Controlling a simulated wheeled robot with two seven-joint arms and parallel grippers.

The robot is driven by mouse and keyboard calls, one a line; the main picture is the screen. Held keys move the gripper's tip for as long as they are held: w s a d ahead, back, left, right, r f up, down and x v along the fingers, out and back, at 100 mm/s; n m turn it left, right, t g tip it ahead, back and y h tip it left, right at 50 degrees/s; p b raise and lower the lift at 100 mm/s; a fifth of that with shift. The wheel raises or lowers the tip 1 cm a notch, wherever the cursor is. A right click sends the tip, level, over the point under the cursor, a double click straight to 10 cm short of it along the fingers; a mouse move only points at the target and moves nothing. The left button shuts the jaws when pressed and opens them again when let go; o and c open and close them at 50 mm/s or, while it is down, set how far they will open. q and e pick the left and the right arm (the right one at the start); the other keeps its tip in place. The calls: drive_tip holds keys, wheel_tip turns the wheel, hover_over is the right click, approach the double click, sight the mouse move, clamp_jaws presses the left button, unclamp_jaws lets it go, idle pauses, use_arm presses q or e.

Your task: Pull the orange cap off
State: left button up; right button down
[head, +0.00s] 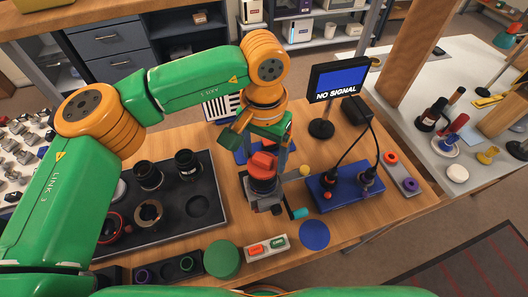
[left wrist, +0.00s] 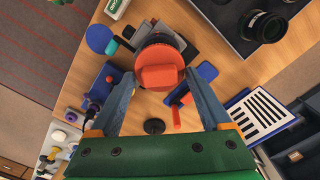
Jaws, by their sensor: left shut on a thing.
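The orange cap (head: 263,164) sits on top of a dark lens barrel (head: 263,186), which stands upright in a grey holder (head: 266,204) on the wooden table. In the left wrist view the cap (left wrist: 160,72) is a round disc with a raised grip bar. My left gripper (head: 266,152) comes down from above. In the left wrist view its two fingers (left wrist: 160,78) stand on either side of the cap, and it is shut on the cap. The cap appears still seated on the barrel, and the barrel is mostly hidden beneath it in the wrist view. My right gripper is not in view.
A black tray (head: 213,238) with several lens parts lies left of the holder. A blue box (head: 335,194) with cabled plugs and a small monitor (head: 338,80) stand to the right. A green disc (head: 222,258), a button box (head: 266,247) and a blue disc (head: 314,235) lie in front.

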sight(264, 156)
use_arm(q)
drive_tip(key=shift+r, duration=0.45)
drive_tip(key=shift+r+p, duration=1.95)
drive_tip(key=shift+r, duration=0.2)
drive_tip(key=shift+s+f, duration=0.1)
drive_tip(key=shift+f, duration=0.05)
